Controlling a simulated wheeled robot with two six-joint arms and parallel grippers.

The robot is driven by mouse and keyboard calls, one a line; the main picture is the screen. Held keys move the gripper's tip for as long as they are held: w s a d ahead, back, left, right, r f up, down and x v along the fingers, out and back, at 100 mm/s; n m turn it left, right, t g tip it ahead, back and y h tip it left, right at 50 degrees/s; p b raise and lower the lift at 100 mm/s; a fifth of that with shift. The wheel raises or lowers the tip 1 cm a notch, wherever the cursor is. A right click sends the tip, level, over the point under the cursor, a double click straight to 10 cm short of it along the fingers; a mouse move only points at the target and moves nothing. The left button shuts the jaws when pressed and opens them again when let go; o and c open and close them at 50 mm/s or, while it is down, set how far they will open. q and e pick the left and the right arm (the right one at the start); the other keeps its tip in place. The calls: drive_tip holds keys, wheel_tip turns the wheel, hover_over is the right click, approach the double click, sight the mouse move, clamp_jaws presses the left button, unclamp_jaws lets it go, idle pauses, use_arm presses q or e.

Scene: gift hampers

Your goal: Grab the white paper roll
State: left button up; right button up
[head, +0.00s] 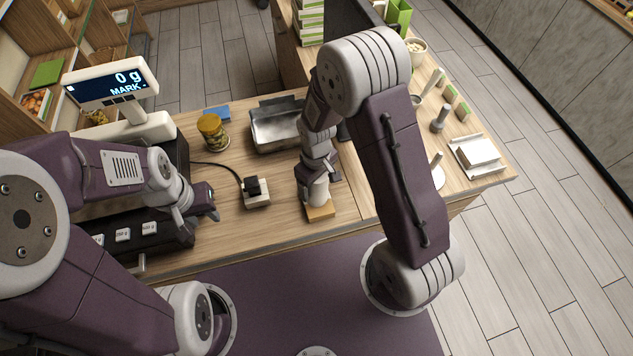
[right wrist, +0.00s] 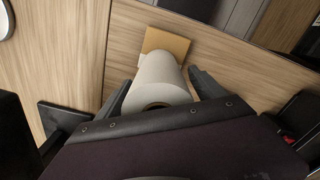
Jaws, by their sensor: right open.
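The white paper roll (head: 319,190) stands on a small tan square base (head: 321,212) near the front edge of the wooden counter. My right gripper (head: 314,178) is over it from above and hides its upper part. In the right wrist view the roll (right wrist: 158,78) lies between the two dark fingers of my right gripper (right wrist: 164,82), which are open, one on each side. I cannot tell whether either finger touches it. My left gripper (head: 211,207) hangs at the left, in front of the scale and away from the roll; its opening is unclear.
A black-and-white plug box (head: 257,198) with a cable lies left of the roll. Behind are a metal tray (head: 275,128) and a yellow-lidded jar (head: 213,132). A white stack on a tray (head: 477,154) sits at the right.

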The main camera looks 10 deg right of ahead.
drive_tip(key=shift+f, duration=0.65)
drive_tip(key=shift+w+f, duration=0.1)
drive_tip(key=shift+w, duration=0.05)
drive_tip(key=shift+c, duration=0.4)
clamp_jaws()
drive_tip(key=shift+r, duration=0.5)
drive_tip(key=w+d+r+b, duration=0.3)
drive_tip(key=w+r+b, duration=0.1)
drive_tip(key=w+r, duration=0.6)
drive_tip(key=shift+w, duration=0.6)
